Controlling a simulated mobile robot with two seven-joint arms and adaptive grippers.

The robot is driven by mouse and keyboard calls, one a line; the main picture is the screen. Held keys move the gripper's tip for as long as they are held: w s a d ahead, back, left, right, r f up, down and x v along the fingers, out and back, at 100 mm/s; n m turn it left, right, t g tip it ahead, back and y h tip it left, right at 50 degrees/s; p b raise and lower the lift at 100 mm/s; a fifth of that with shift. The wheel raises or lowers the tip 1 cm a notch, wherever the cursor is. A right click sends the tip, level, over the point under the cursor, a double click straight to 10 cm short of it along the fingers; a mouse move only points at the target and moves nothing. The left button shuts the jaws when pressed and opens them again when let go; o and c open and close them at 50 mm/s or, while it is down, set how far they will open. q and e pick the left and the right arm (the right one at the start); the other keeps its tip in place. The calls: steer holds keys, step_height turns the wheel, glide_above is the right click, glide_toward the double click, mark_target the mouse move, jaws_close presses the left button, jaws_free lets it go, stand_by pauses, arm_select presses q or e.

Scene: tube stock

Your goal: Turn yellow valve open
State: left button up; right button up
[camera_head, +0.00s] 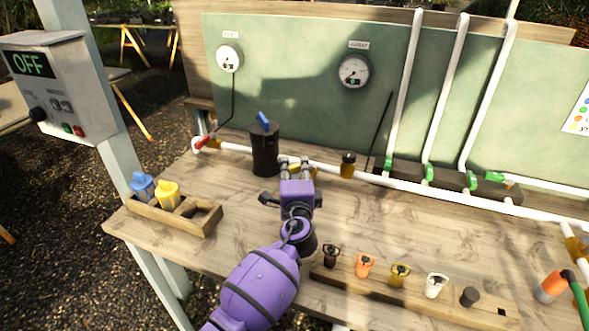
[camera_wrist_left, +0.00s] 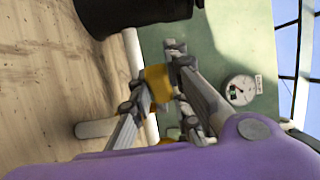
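My left gripper (camera_head: 296,162) reaches over the bench to the white pipe (camera_head: 330,168), just right of the black cylinder (camera_head: 265,153). Its two fingers stand apart, one on each side of a yellow valve part (camera_wrist_left: 158,84). In the left wrist view the left gripper (camera_wrist_left: 157,78) has this yellow part between its fingers, close to both; firm contact cannot be made out. The fingers hide much of the valve in the head view, so its turned position is unclear. My right gripper is not in view.
A black-and-yellow fitting (camera_head: 347,165) stands on the pipe to the right. A wooden rack (camera_head: 420,300) with several coloured pieces lies in front. A wooden box (camera_head: 172,215) holds blue and yellow pieces. The control box (camera_head: 60,85) reads OFF. Bare bench lies around the arm.

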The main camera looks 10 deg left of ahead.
arm_select(q)
steer(key=o, duration=0.4)
steer(key=shift+v, duration=3.8)
steer(key=shift+a, duration=0.1)
